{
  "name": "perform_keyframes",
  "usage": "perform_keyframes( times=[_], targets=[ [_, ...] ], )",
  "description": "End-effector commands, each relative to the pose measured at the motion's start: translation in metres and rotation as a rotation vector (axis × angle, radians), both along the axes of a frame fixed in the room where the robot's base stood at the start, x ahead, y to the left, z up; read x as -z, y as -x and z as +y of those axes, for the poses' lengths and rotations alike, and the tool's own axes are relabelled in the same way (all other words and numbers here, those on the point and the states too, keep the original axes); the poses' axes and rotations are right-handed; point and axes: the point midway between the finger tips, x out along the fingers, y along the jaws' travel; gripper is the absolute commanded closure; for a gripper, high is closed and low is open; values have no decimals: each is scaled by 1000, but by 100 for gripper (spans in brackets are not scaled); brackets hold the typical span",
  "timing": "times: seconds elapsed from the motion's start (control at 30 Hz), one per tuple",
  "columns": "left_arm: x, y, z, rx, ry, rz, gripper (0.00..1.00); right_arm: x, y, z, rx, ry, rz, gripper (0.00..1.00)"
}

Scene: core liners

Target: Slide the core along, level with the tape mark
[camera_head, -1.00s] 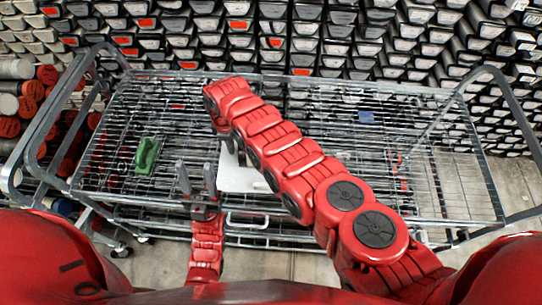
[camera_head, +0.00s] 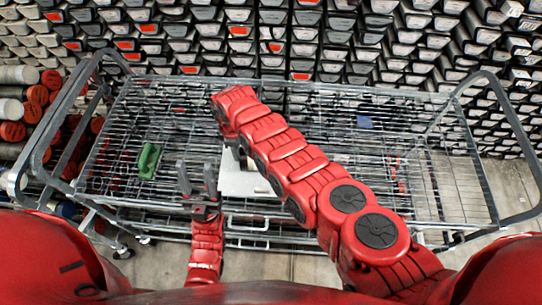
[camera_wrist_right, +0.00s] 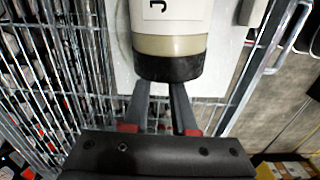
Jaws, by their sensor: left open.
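The core (camera_wrist_right: 168,45) is a pale cylinder with a black end cap and a printed white label, seen in the right wrist view above a white board. My right gripper (camera_wrist_right: 157,90) is at the capped end. Its two fingers are apart with an empty gap between them, and their tips meet the cap's edge in the picture; I cannot tell whether they touch it. The white board (camera_head: 243,184) lies on the wire cart. My left gripper (camera_head: 197,172) is open and empty left of the board. I cannot make out a tape mark.
The wire cart (camera_head: 330,84) has raised tube handles at both ends. A green object (camera_head: 149,161) lies at its left, and a small blue item (camera_head: 365,121) shows at the right. Stacked cores stand behind. The cart's right half is largely clear.

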Motion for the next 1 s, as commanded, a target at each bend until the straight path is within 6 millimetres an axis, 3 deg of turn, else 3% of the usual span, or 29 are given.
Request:
perform_keyframes(
  times=[1.0],
  targets=[
    [-64,0,0,0,0,0,50,-3,1,-51,3,2,0,75]
  ],
)
